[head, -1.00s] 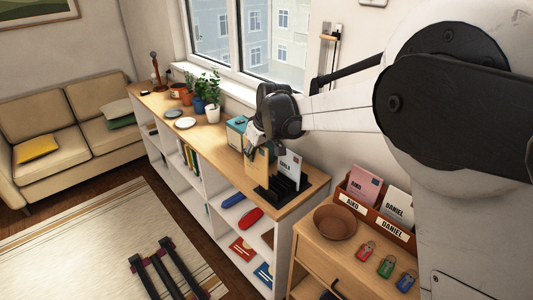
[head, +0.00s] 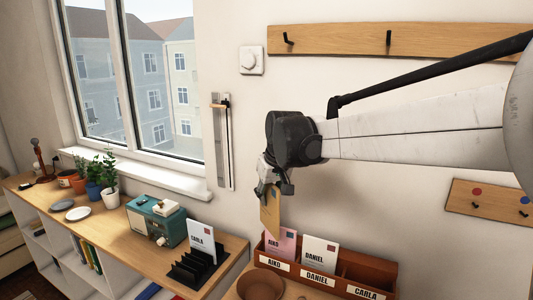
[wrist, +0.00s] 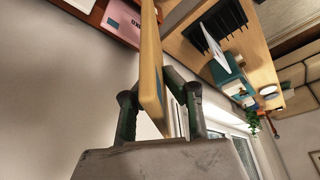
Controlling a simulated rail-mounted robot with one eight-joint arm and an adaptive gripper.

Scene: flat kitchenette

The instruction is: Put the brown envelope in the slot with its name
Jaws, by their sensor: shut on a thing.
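My gripper (head: 270,187) is shut on the brown envelope (head: 270,216), which hangs upright below it. In the wrist view the envelope (wrist: 151,65) shows nearly edge-on between my fingers (wrist: 157,103); no name on it can be read. The brown-red slot box (head: 318,282) is labelled AIKO, DANIEL and CARLA from left to right. A pink AIKO envelope (head: 285,243) stands in the left slot and a white DANIEL envelope (head: 320,254) in the middle one. The CARLA slot looks empty. The brown envelope is above the box's left end, its lower edge near the pink envelope.
A black rack (head: 190,268) on the shelf top holds a white CARLA envelope (head: 202,240). A brown bowl (head: 261,287) sits in front of the box. The wall with a hook rail (head: 340,40) is close behind.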

